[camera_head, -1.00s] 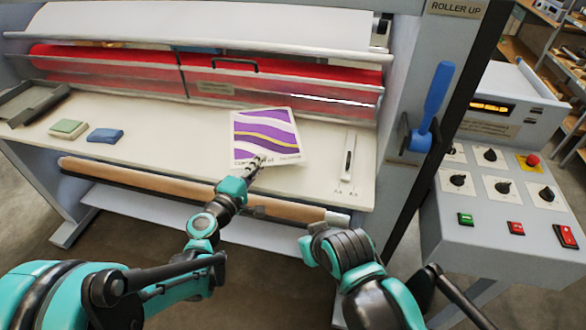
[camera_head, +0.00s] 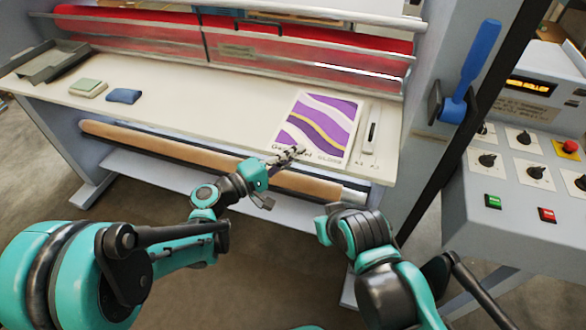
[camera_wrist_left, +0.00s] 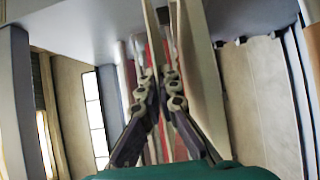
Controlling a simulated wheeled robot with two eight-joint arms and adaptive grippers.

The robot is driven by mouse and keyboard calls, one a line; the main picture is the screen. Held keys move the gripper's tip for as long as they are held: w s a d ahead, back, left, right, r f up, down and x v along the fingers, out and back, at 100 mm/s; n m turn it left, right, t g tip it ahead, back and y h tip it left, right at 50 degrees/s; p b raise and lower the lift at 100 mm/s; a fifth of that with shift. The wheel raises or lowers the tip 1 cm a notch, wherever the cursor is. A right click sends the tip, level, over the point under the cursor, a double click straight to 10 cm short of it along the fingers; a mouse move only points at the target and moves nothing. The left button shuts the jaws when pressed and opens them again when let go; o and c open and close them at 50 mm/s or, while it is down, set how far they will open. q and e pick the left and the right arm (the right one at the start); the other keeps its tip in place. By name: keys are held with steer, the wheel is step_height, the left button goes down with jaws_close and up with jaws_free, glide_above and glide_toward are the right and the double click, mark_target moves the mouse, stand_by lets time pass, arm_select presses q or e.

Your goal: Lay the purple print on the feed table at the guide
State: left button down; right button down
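The purple print (camera_head: 322,122), a white sheet with purple waves and a gold stripe, is over the right part of the cream feed table (camera_head: 200,105). Its right edge is close beside the pale guide (camera_head: 371,130); I cannot tell whether they touch or whether the sheet lies fully flat. The left wrist view shows the fingers (camera_wrist_left: 160,92) close together around a thin sheet seen edge-on. Of my right arm only links show; its gripper is out of view.
Red rollers (camera_head: 130,28) run behind the table. A green block (camera_head: 88,88), a blue block (camera_head: 123,96) and a grey tray (camera_head: 50,62) sit at the left. A brown roll (camera_head: 150,141) runs below the front edge. A blue lever (camera_head: 477,60) and control panel (camera_head: 520,190) stand right.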

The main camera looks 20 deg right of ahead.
arm_select(q)
steer(key=shift+a+f, duration=0.25)
steer(key=shift+a, duration=0.1)
steer(key=shift+f, duration=0.2)
step_height(320, 180, down, 4)
steer(key=shift+r+b, duration=0.2)
steer(key=shift+b, duration=0.9)
steer(key=c, duration=2.2)
jaws_free()
steer(key=shift+f, duration=0.15)
steer(key=shift+o, duration=1)
